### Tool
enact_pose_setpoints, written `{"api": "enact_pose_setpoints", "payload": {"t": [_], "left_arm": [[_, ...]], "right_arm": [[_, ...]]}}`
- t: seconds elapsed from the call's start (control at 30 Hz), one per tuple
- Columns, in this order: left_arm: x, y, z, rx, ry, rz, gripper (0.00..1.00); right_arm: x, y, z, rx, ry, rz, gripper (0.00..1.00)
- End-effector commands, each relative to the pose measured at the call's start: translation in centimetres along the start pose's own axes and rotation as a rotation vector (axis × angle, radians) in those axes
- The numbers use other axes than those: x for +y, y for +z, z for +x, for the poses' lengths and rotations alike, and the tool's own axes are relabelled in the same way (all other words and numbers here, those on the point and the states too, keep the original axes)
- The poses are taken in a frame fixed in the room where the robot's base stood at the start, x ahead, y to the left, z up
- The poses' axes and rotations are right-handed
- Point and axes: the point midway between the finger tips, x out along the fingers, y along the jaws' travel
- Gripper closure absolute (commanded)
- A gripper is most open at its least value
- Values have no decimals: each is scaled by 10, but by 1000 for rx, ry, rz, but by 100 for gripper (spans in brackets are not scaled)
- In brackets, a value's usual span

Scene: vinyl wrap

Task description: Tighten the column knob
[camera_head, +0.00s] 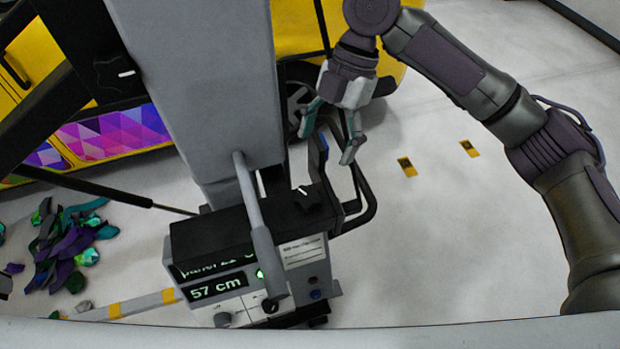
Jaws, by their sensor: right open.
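A black knob (307,198) with a white mark sits on top of the black housing at the foot of the grey column (208,90). A second black knob (116,73) with a white mark is on the dark arm left of the column. I cannot tell for certain which one is the column knob. My right gripper (328,143) is open and empty, pointing down, right of the column and above the lower knob, apart from it. My left gripper is not in view.
A control box with a "57 cm" display (216,287) and a grey handle bar (258,220) stand below the column. Black bent tubes (368,205) are beside the housing. A yellow vehicle with colourful wrap (115,133) is behind. Wrap scraps (65,245) lie left.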

Motion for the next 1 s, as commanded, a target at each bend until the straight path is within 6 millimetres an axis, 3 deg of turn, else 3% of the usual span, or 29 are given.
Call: {"api": "enact_pose_setpoints", "payload": {"t": [0.1, 0.2, 0.33, 0.5, 0.67, 0.93, 1.0], "left_arm": [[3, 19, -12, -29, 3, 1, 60], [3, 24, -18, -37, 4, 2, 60], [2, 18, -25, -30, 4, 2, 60], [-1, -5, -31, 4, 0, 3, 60], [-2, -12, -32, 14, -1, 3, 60], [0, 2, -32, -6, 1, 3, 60], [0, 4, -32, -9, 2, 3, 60]], "right_arm": [[-1, -2, 24, 3, -4, 0, 21], [-1, -2, 46, 3, -3, 2, 21], [-1, -2, 72, 2, -3, 2, 21], [0, -1, 96, 1, -1, 2, 21], [0, 0, 107, 0, 0, 1, 21], [0, 0, 109, -1, 1, 1, 21], [0, 0, 109, -1, 1, 1, 29]]}}
